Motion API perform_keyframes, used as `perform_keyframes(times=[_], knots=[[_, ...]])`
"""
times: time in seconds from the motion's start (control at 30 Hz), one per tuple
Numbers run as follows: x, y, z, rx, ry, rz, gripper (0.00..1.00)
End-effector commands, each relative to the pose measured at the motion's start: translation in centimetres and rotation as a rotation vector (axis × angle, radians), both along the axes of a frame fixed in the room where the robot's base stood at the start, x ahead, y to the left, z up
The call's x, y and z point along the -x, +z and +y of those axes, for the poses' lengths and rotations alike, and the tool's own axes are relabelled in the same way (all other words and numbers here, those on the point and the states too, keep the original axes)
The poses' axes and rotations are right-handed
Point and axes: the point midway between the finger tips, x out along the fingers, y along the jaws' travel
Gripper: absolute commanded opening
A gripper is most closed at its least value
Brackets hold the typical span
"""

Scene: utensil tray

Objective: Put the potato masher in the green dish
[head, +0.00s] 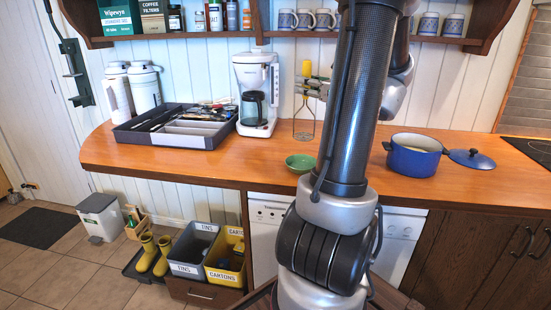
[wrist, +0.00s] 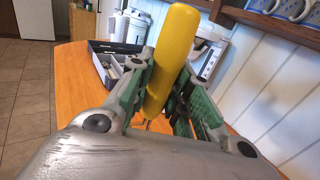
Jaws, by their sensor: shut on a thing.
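The potato masher (head: 304,115) has a yellow handle and a wire head. It is upright with its wire end down, behind the green dish in the head view. My gripper (head: 309,83) is shut on the masher's handle, and the yellow handle (wrist: 172,60) stands between the green finger pads in the wrist view. I cannot tell whether the wire end touches the counter. The green dish (head: 300,162) sits on the counter near its front edge, just left of my arm. It looks empty, and its right side is close to my arm's outline.
A dark utensil tray (head: 140,140) with several utensils stands on the left of the wooden counter (head: 240,168). A white coffee maker (head: 257,75) stands left of the masher. A blue pot (head: 413,160) and its lid (head: 472,158) are on the right. A mug shelf (head: 330,37) hangs above.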

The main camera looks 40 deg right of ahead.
Motion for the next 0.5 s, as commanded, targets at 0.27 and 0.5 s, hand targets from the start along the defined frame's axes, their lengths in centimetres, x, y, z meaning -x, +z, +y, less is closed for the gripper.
perform_keyframes(times=[0.27, 0.5], knots=[[-0.1, -5.0, -0.4, -0.013, -0.021, 0.006, 0.00], [-0.1, -8.1, -0.4, -0.013, -0.021, 0.006, 0.00]])
